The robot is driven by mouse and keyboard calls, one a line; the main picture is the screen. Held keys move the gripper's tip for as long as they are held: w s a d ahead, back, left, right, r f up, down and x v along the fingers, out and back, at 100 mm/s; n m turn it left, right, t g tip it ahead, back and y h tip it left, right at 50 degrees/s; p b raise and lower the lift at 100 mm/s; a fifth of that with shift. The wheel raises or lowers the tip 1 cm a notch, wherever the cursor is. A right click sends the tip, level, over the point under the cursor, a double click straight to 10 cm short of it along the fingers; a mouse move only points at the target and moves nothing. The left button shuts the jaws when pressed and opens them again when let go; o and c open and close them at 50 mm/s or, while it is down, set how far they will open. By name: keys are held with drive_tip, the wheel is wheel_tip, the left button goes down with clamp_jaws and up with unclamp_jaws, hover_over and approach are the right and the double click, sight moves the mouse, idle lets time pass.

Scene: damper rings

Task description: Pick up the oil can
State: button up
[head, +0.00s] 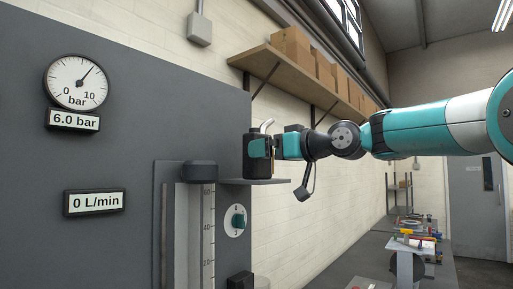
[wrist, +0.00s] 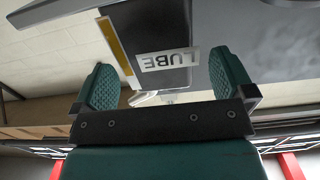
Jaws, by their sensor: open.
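The oil can (head: 256,171) is dark, with a light bent spout on top, and stands upright on a small grey ledge (head: 275,181). In the wrist view the can (wrist: 150,28) appears upside down, with a white LUBE label and a yellow strip. My gripper (head: 260,148) reaches in from the right at the can's upper body. In the wrist view my gripper (wrist: 164,78) has its two teal pads apart, one on each side of the can, with a gap visible at the right pad. Contact at the left pad is hard to tell.
A grey panel with a round pressure gauge (head: 77,82) and a 0 L/min display (head: 95,201) is at left. A flow tube (head: 208,230) and teal knob (head: 239,220) sit close below the ledge. A wall shelf with boxes (head: 291,45) is above my arm.

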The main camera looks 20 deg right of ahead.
drive_tip(key=p+x, duration=0.2)
drive_tip(key=x, duration=0.1)
drive_tip(key=shift+w+a+r, duration=0.2)
drive_tip(key=shift+w, duration=0.1)
drive_tip(key=shift+w+a+f, duration=0.1)
drive_tip(key=shift+w+f, duration=0.05)
drive_tip(key=shift+w, duration=0.05)
drive_tip(key=c, duration=0.9)
drive_tip(key=shift+c, duration=1)
